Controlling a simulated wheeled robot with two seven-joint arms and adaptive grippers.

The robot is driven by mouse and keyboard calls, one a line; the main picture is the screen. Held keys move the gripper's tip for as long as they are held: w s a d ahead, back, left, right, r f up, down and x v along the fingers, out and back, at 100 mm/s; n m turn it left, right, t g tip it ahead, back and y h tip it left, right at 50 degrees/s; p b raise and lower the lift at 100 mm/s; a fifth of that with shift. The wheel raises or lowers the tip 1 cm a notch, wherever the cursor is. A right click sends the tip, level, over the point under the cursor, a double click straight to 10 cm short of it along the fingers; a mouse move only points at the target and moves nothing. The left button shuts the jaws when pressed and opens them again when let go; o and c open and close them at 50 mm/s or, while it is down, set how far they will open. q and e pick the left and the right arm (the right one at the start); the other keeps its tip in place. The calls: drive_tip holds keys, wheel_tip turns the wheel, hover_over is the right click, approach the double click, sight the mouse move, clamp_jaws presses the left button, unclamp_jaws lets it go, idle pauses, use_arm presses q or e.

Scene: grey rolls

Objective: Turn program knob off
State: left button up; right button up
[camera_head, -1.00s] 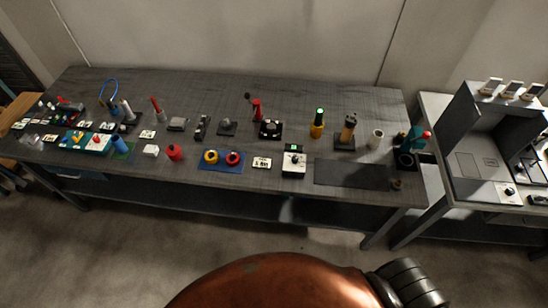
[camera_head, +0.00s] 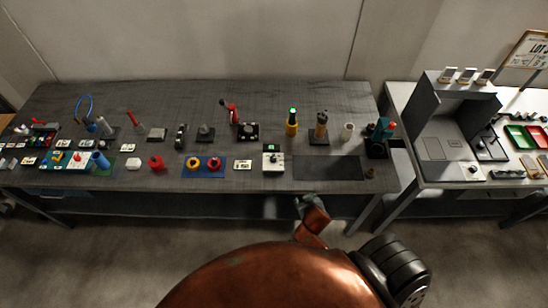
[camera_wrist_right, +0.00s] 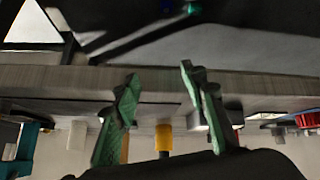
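A white box with a dark knob (camera_head: 273,157) stands near the front edge of the long grey table, right of centre. Another small dark knob on a white plate (camera_head: 473,169) sits on the front of the grey machine on the right table. I cannot tell which is the program knob; neither label is readable. My right gripper shows in the right wrist view (camera_wrist_right: 159,75) with its two green fingers spread apart and nothing between them. It is near the table edge and touches neither knob. My left gripper is not in view.
The long table (camera_head: 230,105) carries several tools, a blue mat (camera_head: 204,172) with yellow and red rings, and a dark flat mat (camera_head: 327,168). A grey open-fronted machine (camera_head: 436,115) stands on the right table. Floor in front of the tables is clear.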

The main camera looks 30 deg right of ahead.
sight(274, 160)
drive_tip(key=w+r+t, duration=0.1)
drive_tip(key=w+r, duration=0.1)
drive_tip(key=w+r+t, duration=0.1)
drive_tip(key=w, duration=0.2)
drive_tip(key=w+r+t, duration=0.1)
drive_tip(key=w+r, duration=0.1)
drive_tip(key=w, duration=0.1)
drive_tip(key=shift+r+m+h, duration=0.3)
drive_tip(key=shift+r, duration=0.05)
drive_tip(key=w+a+t, duration=0.1)
drive_tip(key=w, duration=0.1)
drive_tip(key=w+a+r+t+y, duration=0.1)
drive_tip(key=w, duration=0.2)
drive_tip(key=w+a+r+t, duration=0.1)
drive_tip(key=w, duration=0.1)
drive_tip(key=shift+w+a+r+n+y+p, duration=0.2)
drive_tip(key=shift+n+y+p, duration=0.1)
drive_tip(key=shift+n, duration=0.1)
drive_tip(key=shift+w+f, duration=0.1)
drive_tip(key=shift+w, duration=0.2)
drive_tip(key=x, duration=0.7)
drive_tip(key=shift+a, duration=0.1)
